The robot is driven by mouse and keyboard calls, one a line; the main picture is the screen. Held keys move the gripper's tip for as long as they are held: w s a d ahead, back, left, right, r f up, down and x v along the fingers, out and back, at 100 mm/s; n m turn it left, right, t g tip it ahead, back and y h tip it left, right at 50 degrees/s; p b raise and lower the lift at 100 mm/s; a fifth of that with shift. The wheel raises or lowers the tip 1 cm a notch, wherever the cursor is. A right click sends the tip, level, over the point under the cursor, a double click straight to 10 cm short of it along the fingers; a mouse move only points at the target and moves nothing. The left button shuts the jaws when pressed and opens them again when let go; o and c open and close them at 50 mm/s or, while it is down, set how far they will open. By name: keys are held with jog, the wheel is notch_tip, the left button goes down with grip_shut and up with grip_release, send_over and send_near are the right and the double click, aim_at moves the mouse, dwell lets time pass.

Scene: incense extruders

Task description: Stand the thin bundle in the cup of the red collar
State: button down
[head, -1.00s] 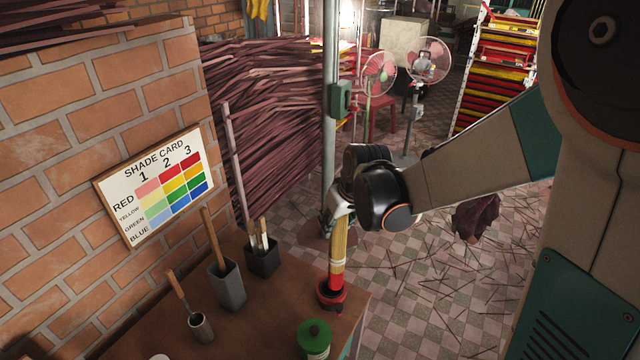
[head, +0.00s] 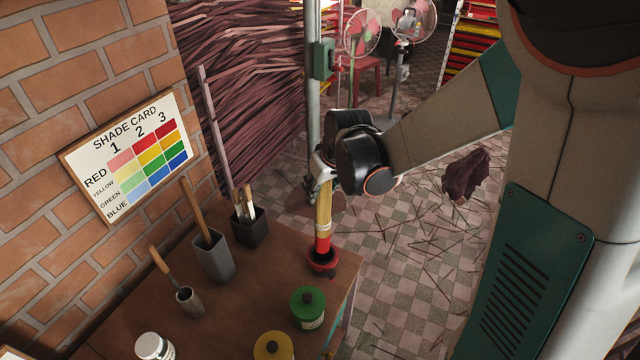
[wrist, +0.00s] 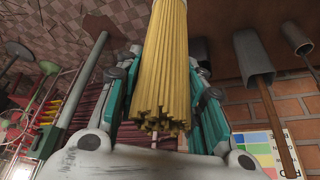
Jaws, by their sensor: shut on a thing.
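The thin bundle (head: 324,212) is a tight group of yellow sticks with a red lower end. It stands nearly upright at the right side of the brown table. My gripper (head: 324,182) is shut on its upper part. The red collar (head: 323,268) sits on the table directly below, and the bundle's red end meets its dark cup. How deep the end sits is hard to tell. In the wrist view the bundle's stick ends (wrist: 160,118) show close up between the teal fingers of my gripper (wrist: 160,95); the collar is not visible there.
A shade card (head: 128,158) hangs on the brick wall. The table's right edge is close to the collar.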

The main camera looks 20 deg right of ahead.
aim_at(328, 200)
jog(key=shift+f+b, duration=3.8)
jog(key=shift+f, duration=0.95)
jog(key=c, duration=1)
grip_release()
jog(key=v, duration=1.2)
jog(key=shift+s, duration=0.15)
jog(key=s+t, duration=0.1)
jog(key=s, duration=0.4)
jog(key=s+r+m+t+b, duration=0.1)
jog(key=s, duration=0.4)
jog(key=s+r+m+h, duration=0.1)
jog(key=s, duration=0.5)
jog(key=shift+a+t+b, duration=0.3)
jog(key=shift+a+t, duration=0.05)
jog(key=shift+t, duration=0.05)
